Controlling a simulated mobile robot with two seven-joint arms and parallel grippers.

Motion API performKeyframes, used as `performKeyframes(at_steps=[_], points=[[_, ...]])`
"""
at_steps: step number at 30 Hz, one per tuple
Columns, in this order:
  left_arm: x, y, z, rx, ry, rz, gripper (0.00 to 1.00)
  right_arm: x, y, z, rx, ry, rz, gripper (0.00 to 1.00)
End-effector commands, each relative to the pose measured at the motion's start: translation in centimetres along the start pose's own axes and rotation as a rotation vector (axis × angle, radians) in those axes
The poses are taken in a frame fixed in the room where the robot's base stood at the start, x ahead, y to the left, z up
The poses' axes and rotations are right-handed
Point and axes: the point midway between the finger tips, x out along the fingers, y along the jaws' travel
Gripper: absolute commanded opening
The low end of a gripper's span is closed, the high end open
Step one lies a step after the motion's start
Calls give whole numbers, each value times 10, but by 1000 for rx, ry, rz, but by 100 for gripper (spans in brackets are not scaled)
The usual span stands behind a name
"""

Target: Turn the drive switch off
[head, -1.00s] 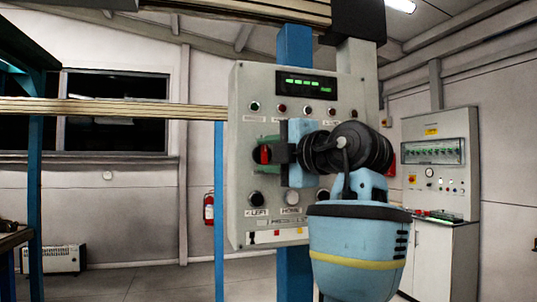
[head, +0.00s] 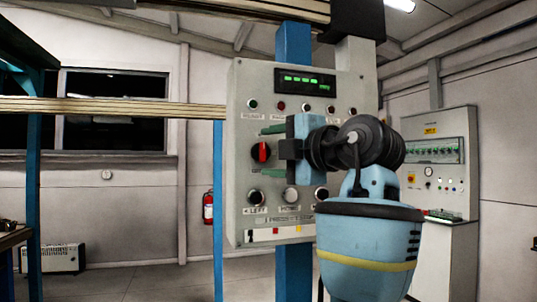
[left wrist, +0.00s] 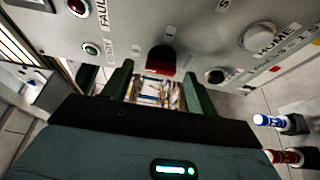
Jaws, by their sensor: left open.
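The drive switch (head: 262,152) is a black round knob with a red handle on the left side of the grey control panel. In the head view its handle stands about upright. Its red handle (left wrist: 161,60) also shows in the left wrist view, ahead of the gap between my fingers. My left gripper (head: 273,151) is open and empty, with one green finger above the switch's level and one below. It looks backed off from the handle, to its right. Its fingers (left wrist: 158,78) are wide apart in the wrist view. The switch position labels are not readable. My right gripper is out of view.
The control panel (head: 240,110) carries a green display (head: 304,82), a top row of lamps and lower buttons, one marked LEFT (head: 255,197). A blue post (head: 294,270) stands behind it. A grey cabinet (head: 450,240) and a fire extinguisher (head: 208,207) are further back.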

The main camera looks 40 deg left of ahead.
Motion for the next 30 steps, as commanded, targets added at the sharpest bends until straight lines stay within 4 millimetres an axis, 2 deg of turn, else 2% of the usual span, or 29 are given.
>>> performKeyframes(at_steps=[6, 12, 30], points=[[-36, -2, 1, 2, -2, 0, 58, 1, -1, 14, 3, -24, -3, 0], [-56, -2, 1, 2, -1, -1, 58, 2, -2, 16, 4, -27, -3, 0], [-59, -1, 0, 0, 0, -1, 58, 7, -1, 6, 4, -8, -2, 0]])
